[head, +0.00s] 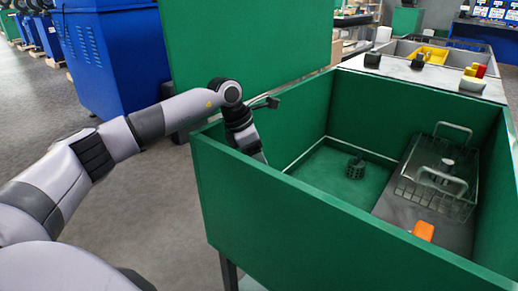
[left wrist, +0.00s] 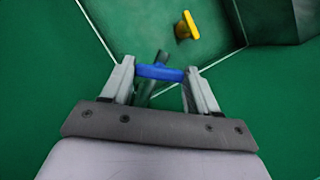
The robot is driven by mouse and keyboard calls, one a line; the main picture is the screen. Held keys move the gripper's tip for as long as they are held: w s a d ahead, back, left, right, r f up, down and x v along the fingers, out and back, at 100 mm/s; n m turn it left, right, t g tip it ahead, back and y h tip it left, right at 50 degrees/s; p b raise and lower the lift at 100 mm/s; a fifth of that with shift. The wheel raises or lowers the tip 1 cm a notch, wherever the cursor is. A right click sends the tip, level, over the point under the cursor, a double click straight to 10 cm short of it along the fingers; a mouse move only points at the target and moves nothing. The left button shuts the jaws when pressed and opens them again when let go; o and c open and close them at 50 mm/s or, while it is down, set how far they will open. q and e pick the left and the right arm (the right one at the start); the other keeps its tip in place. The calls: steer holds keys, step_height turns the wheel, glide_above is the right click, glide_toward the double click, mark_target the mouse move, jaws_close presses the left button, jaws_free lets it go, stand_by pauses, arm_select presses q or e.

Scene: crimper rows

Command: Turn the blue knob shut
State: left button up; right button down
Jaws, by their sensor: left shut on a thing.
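The blue knob (left wrist: 158,72) is a bar-shaped handle on a grey stem, seen in the left wrist view. My left gripper (left wrist: 160,76) is shut on it, with one finger at each end of the bar. In the head view my left arm reaches over the near left wall of the green tub (head: 330,215), and the gripper (head: 260,157) dips behind that wall. The blue knob is hidden there. My right gripper is in neither view.
A yellow knob (left wrist: 187,25) is just beyond the blue one. In the tub are a wire basket (head: 440,190), a dark slotted fitting (head: 356,167) and an orange piece (head: 423,231). A raised green panel (head: 245,45) stands behind my arm.

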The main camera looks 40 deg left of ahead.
arm_select(q)
steer(key=m+g+p, duration=0.1)
steer(key=m, duration=0.1)
steer(key=shift+r+m+h, duration=0.15)
steer(key=shift+m+h, duration=0.25)
steer(key=m+g+p, duration=0.1)
steer(key=m, duration=0.1)
steer(key=shift+w+m, duration=0.15)
steer(key=shift+m, duration=0.25)
steer(key=m+g, duration=0.1)
steer(key=m, duration=0.3)
steer(key=shift+w+a+h, duration=0.1)
steer(key=shift+h, duration=0.2)
steer(key=shift+m+g, duration=0.3)
steer(key=shift+g, duration=0.1)
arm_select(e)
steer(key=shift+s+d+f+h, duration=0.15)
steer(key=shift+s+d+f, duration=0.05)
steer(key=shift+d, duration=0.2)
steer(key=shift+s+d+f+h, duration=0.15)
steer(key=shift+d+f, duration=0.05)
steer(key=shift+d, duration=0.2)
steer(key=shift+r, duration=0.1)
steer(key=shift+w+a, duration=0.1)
arm_select(q)
steer(key=o, duration=1.1)
steer(key=shift+c, duration=0.2)
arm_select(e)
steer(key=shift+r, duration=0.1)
